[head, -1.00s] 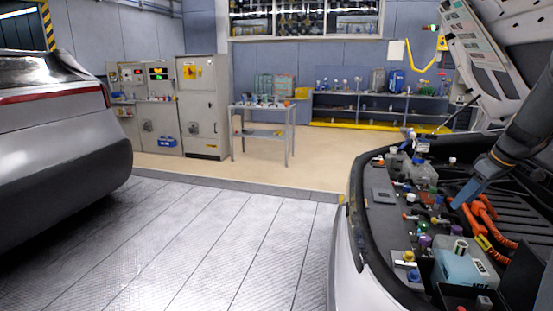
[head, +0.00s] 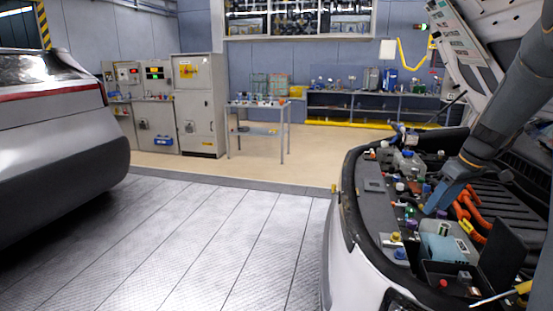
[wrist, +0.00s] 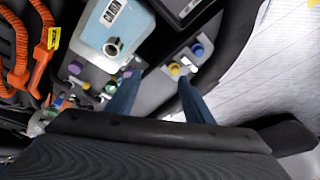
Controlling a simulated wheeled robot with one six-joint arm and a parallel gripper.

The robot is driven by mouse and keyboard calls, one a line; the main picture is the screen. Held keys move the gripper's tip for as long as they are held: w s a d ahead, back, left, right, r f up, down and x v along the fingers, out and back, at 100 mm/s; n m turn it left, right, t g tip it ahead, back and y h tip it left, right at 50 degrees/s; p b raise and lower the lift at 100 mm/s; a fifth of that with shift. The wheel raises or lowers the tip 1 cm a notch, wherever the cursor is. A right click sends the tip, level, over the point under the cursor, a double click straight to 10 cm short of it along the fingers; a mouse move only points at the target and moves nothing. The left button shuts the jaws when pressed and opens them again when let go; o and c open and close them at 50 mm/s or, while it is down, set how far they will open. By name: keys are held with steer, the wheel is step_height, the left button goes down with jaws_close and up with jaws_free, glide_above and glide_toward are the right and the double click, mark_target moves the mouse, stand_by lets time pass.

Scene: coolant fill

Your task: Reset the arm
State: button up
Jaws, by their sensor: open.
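My gripper (head: 433,206) is over the open engine bay of the white car at the right of the head view. In the wrist view, its two blue fingers (wrist: 158,92) are spread apart with nothing held between them. A light blue coolant tank (head: 440,246) sits just in front of the fingers in the bay. It also shows in the wrist view (wrist: 105,30), with an open round neck on top. A small plate with a yellow cap and a blue cap (wrist: 186,60) is near the right finger.
Orange hoses (head: 470,208) run beside the tank. The raised hood (head: 465,50) hangs above my arm. A black open box (head: 450,275) with small items stands at the bay's front. A cart (head: 258,105) and a grey car (head: 60,130) stand farther off. The floor between is clear.

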steer(key=s+a+f+m+g+b, duration=0.1)
steer(key=s+a+f+b, duration=0.2)
steer(key=a, duration=0.5)
steer(key=s+a+f+m+g+b, duration=0.1)
steer(key=s+a+f, duration=0.4)
steer(key=a, duration=0.4)
steer(key=s+a+f+m+h+b, duration=0.1)
steer(key=s+a+f+b, duration=0.1)
steer(key=s+a, duration=0.3)
steer(key=s+a+f+m+b, duration=0.1)
steer(key=s+a+f, duration=0.4)
steer(key=s, duration=0.7)
steer(key=shift+s+a+g+h+b, duration=0.4)
steer(key=shift+a+b, duration=0.1)
steer(key=shift+b, duration=0.1)
steer(key=shift+w, duration=0.1)
